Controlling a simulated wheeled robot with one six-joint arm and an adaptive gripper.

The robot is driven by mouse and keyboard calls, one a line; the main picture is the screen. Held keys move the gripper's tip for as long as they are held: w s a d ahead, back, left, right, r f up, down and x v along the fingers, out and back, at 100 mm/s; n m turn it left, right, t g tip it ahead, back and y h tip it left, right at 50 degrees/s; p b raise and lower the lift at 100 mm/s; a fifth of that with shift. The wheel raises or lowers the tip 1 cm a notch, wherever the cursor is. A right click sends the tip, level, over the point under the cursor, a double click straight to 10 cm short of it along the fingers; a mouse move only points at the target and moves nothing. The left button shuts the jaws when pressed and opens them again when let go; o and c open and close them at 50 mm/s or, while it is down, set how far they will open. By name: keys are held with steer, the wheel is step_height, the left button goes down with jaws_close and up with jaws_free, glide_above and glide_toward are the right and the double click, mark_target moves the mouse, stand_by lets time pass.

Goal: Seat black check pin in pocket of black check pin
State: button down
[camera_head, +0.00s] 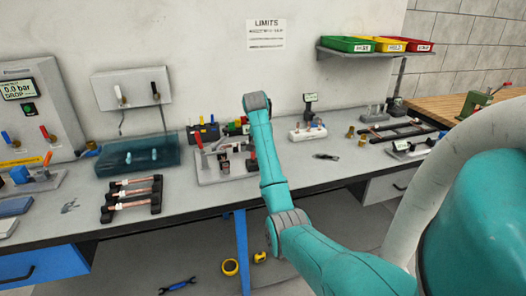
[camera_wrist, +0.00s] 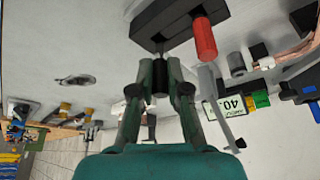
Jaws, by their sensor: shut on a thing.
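My gripper (camera_wrist: 160,78) is shut on a small dark pin, the black check pin (camera_wrist: 160,72), in the wrist view. The pin sits between the two fingertips, close to a black block (camera_wrist: 168,18). Whether the pin touches the block or only overlaps it in the picture, I cannot tell. A red clamp handle (camera_wrist: 205,40) stands beside the block. In the head view the red-handled fixture (camera_head: 199,140) is on the bench behind my arm, which hides my gripper. I cannot make out the pin's pocket for certain.
A white block with several pins (camera_head: 307,134) stands right of my arm. A rack of copper tubes (camera_head: 131,199) and a teal tray (camera_head: 139,158) lie to the left. A dark clip-like item (camera_head: 326,156) lies on the bench. The front bench strip is mostly clear.

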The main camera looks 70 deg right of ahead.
steer(key=shift+f, duration=0.8)
steer(key=c, duration=1.2)
jaws_free()
steer(key=shift+f, duration=0.15)
steer(key=shift+o, duration=0.2)
